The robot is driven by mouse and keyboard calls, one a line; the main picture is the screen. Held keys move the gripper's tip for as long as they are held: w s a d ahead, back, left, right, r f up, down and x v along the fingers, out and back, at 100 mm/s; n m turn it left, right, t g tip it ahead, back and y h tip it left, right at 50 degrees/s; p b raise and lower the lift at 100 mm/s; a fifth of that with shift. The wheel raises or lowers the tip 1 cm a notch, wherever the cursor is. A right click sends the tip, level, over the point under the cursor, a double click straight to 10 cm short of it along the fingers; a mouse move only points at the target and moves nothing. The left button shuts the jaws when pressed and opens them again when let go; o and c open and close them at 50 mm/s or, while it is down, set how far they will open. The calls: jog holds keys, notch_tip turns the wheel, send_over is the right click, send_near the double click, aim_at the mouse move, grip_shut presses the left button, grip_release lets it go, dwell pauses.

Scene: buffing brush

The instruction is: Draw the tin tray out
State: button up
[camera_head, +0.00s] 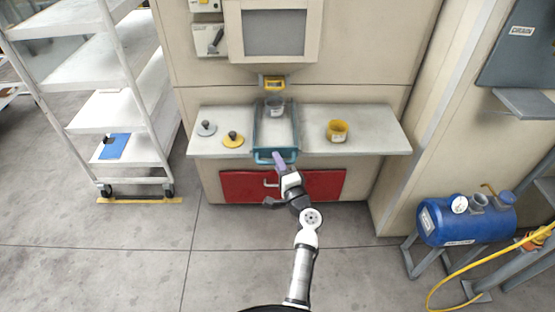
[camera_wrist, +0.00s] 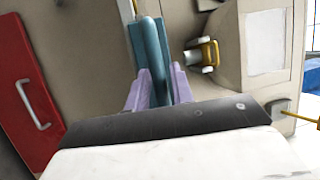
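The tray (camera_head: 258,135) is a blue-teal, open-topped tray set in the middle of the grey shelf, with a bar handle (camera_head: 263,161) on its front. A grey labelled tin (camera_head: 276,107) stands toward its back. My gripper (camera_head: 280,163) is at the tray's front, with its purple fingers at the handle. In the wrist view the teal handle (camera_wrist: 153,50) runs between the two fingers (camera_wrist: 160,90), which lie close against it on both sides. The gripper looks shut on the handle. The palm hides the lower end of the handle there.
On the shelf (camera_head: 370,136), a grey lid (camera_head: 206,128) and a yellow lid (camera_head: 233,139) lie left, a yellow cup (camera_head: 337,130) right. A red drawer panel (camera_head: 322,185) is below. A white rack (camera_head: 125,128) stands left, a blue tank (camera_head: 465,220) right. Floor in front is clear.

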jog(key=shift+w+a, duration=0.1)
jog(key=shift+w, duration=0.2)
grip_shut()
jog(key=shift+s, duration=0.1)
